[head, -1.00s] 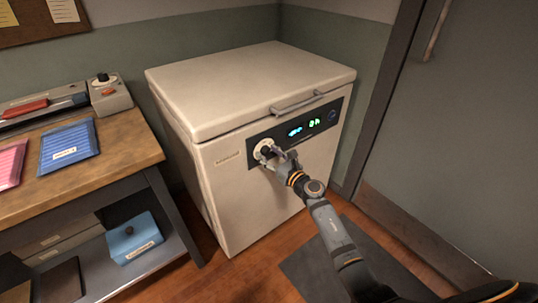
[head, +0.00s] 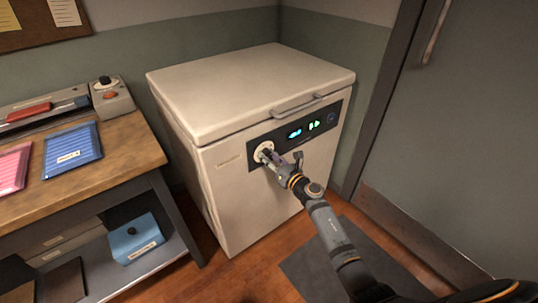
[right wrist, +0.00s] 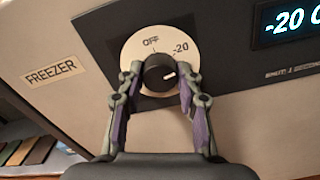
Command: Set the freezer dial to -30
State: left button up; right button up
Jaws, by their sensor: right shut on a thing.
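The freezer (head: 225,170) is a cream chest with a closed lid and a dark control panel (head: 328,118) at the top of its front. Its dial (right wrist: 131,50) has a pale round plate marked OFF and -20, with a dark round knob (right wrist: 157,66) in the middle. The knob's white mark points right, clockwise of the -20 label. The rest of the scale is hidden. My right gripper (right wrist: 160,85) is shut on the knob, one finger on each side. The blue display (right wrist: 291,21) beside the dial reads -20. My left gripper is not in view.
A wooden workbench (head: 125,150) with folders and a small control box (head: 111,98) stands at the left. A blue box (head: 135,238) sits on its lower shelf. A grey door (head: 470,130) is at the right. A dark mat (head: 315,268) lies before the freezer.

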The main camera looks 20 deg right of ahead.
jog(key=m+p, duration=0.2)
jog(key=m, duration=0.3)
jog(key=shift+r+p, duration=0.1)
jog(key=shift+p, duration=0.2)
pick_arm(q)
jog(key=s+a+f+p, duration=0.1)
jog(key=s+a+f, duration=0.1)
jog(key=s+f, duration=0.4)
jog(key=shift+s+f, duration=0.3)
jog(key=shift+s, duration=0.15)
pick_arm(e)
jog(key=shift+m, duration=1.7)
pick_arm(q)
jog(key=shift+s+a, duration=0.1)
pick_arm(e)
jog(key=o, duration=1.1)
jog(key=shift+o, duration=0.2)
jog(key=v, duration=1.2)
